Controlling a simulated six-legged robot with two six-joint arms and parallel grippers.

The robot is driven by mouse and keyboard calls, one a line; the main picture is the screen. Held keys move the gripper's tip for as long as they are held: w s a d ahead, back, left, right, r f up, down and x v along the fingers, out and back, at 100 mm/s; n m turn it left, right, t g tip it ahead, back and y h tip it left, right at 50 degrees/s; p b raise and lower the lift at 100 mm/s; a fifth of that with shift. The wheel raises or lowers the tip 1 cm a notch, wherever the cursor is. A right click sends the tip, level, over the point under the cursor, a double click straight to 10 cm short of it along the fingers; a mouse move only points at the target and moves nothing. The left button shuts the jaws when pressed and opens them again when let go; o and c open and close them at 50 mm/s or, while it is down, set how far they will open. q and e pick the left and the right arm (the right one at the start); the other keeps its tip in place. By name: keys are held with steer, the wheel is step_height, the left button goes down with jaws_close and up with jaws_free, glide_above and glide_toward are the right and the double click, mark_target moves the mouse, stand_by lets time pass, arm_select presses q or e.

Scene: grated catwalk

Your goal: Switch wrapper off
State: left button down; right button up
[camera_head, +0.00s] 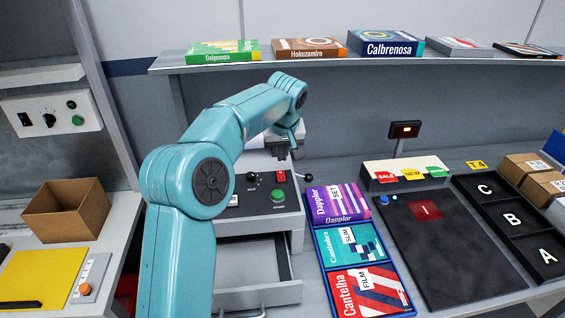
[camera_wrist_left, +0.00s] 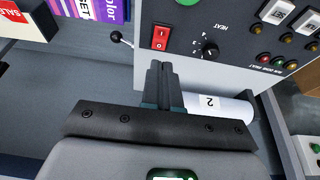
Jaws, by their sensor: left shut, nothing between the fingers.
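The wrapper (camera_head: 262,213) is a grey machine in the middle of the head view, below my left arm. Its panel carries a red rocker switch (camera_head: 281,176), a green button (camera_head: 278,196) and a black dial. In the left wrist view the red switch (camera_wrist_left: 160,37) shows clearly beside the HEAT dial (camera_wrist_left: 210,49). I cannot tell the rocker's on or off position for certain. My left gripper (camera_head: 284,151) is shut and empty, above the back of the panel. In the wrist view its fingertips (camera_wrist_left: 160,68) point toward the switch, apparently apart from it. My right gripper is out of view.
A black-knobbed lever (camera_wrist_left: 116,36) sticks out beside the panel. A white roll (camera_wrist_left: 228,107) lies behind the fingers. An open drawer (camera_head: 250,265) is below the wrapper. Boxed games in a blue tray (camera_head: 333,285) and a dark mat (camera_head: 450,260) are to the right.

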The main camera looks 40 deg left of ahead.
arm_select(q)
steer(key=v, duration=0.6)
steer(key=shift+w+a+r, duration=0.1)
steer(key=shift+w+a, duration=0.1)
steer(key=shift+a, duration=0.1)
glide_toward(280, 172)
steer(key=x, duration=0.5)
steer(key=shift+w+a, duration=0.1)
steer(key=shift+a, duration=0.15)
steer(key=shift+f, duration=0.75)
steer(key=shift+f, duration=0.15)
